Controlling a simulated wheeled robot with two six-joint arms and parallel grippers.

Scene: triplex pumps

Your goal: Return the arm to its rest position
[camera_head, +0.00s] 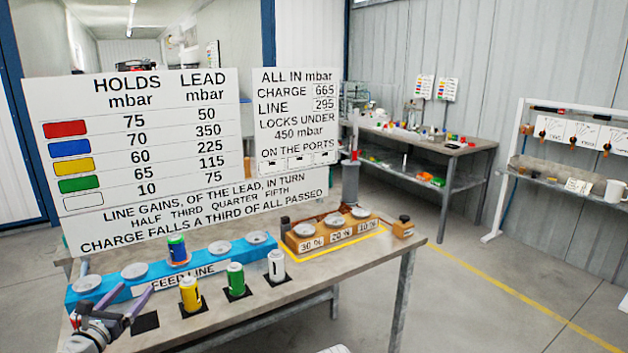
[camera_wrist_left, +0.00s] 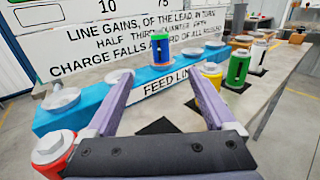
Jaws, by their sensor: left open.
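My left gripper (camera_head: 112,288) is open and empty at the front left of the table, above the left end of the blue FEED LINE block (camera_head: 205,263). Its two purple fingers also show in the left wrist view (camera_wrist_left: 158,78), spread with nothing between them. A blue canister (camera_head: 177,248) stands upright on an orange-ringed place of the block, beyond the fingers and apart from them. A red canister (camera_wrist_left: 55,155) with a white cap shows near the gripper's left side in the wrist view; the arm mostly hides it in the head view. My right gripper is not in view.
Yellow (camera_head: 190,294), green (camera_head: 236,281) and white (camera_head: 276,266) canisters stand on dark pads before the block. A bare dark pad (camera_head: 146,322) lies left of them. A brown block (camera_head: 330,233) stands right. A large sign (camera_head: 135,150) rises behind. Floor to the right is clear.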

